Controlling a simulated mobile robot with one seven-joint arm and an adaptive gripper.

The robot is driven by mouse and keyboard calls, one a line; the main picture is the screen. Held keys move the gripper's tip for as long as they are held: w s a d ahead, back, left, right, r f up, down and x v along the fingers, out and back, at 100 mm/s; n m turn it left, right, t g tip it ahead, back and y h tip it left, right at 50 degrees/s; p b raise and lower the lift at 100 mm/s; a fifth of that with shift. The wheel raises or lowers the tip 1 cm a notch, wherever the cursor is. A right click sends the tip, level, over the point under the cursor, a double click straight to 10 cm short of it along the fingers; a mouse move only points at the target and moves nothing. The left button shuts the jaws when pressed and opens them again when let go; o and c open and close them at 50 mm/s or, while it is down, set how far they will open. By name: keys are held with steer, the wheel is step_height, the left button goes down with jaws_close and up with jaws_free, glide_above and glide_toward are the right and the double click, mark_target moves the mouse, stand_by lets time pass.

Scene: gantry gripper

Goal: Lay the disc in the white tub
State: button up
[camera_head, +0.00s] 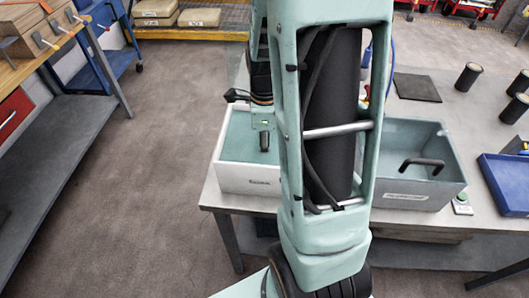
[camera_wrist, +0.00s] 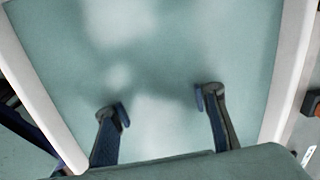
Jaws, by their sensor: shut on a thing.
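My gripper (camera_head: 264,150) points down over the tub, partly hidden by my arm. In the wrist view my gripper (camera_wrist: 160,107) has its fingers a fair way apart, shut on the disc, which is hard to make out against the tub's floor. Its outline and the gap below it cannot be told.
A grey tub (camera_head: 448,190) with a black bent handle (camera_head: 423,165) inside stands to the right. A blue tray (camera_head: 508,182), black cylinders (camera_head: 468,77), a dark mat (camera_head: 416,87) and a small button box (camera_head: 462,204) are on the table (camera_head: 455,110). A workbench (camera_head: 70,110) is at left.

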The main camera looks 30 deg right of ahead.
steer(key=shift+f, duration=1.25)
steer(key=o, duration=1.4)
steer(key=shift+f, duration=0.1)
steer(key=shift+o, duration=0.2)
step_height(320, 180, up, 12)
